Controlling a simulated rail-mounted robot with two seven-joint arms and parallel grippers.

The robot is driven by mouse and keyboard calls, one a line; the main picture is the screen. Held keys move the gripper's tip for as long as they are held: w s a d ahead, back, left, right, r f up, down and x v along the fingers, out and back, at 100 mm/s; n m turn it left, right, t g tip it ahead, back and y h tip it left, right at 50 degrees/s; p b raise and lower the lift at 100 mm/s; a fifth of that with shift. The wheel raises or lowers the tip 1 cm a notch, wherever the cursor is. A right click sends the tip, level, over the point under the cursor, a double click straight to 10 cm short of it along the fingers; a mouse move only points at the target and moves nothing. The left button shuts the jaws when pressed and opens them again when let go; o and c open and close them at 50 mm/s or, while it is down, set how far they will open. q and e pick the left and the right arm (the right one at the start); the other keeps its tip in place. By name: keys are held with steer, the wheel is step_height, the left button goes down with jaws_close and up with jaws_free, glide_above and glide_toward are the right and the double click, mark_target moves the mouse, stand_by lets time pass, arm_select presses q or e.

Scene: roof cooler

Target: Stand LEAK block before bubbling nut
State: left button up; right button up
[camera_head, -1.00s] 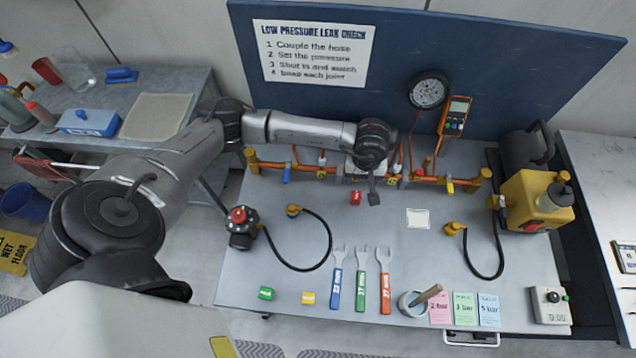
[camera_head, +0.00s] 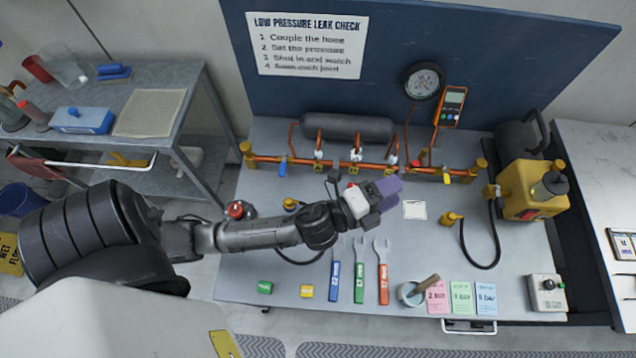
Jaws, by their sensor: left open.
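The red block (camera_head: 352,185) is on the bench, mostly hidden behind my left gripper, and its lettering cannot be read. My left gripper (camera_head: 390,188) is over the bench just right of it, its purple-grey fingers pointing right. No held object shows between them. The orange pipe (camera_head: 293,160) runs along the back of the bench, behind the gripper. Whitish fittings sit on it: a left one (camera_head: 319,155), a middle one (camera_head: 356,154) and a right one (camera_head: 392,159). I cannot tell which nut bubbles. My right gripper is not in view.
Three wrenches (camera_head: 359,285), a pot with a brush (camera_head: 411,294) and coloured cards (camera_head: 462,297) line the front. A white square (camera_head: 415,210) lies right of the gripper.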

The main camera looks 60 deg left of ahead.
arm_select(q)
steer(key=s+a+f+n+g+y, duration=0.55)
steer(key=s+f+n+g, duration=0.3)
steer(key=f+n, duration=0.3)
steer(key=s+f+n+g+h, duration=0.1)
steer(key=s+f+n+g, duration=0.1)
steer(key=s, duration=0.4)
steer(key=s+f+n+g+h, duration=0.1)
steer(key=s+f+n+g, duration=0.1)
steer(key=s+g, duration=0.3)
steer(key=shift+s+d+f+n, duration=0.25)
steer(key=shift+s+n, duration=0.4)
steer(key=shift+s, duration=0.6)
step_height(320, 180, up, 26)
steer(key=p, duration=2.6)
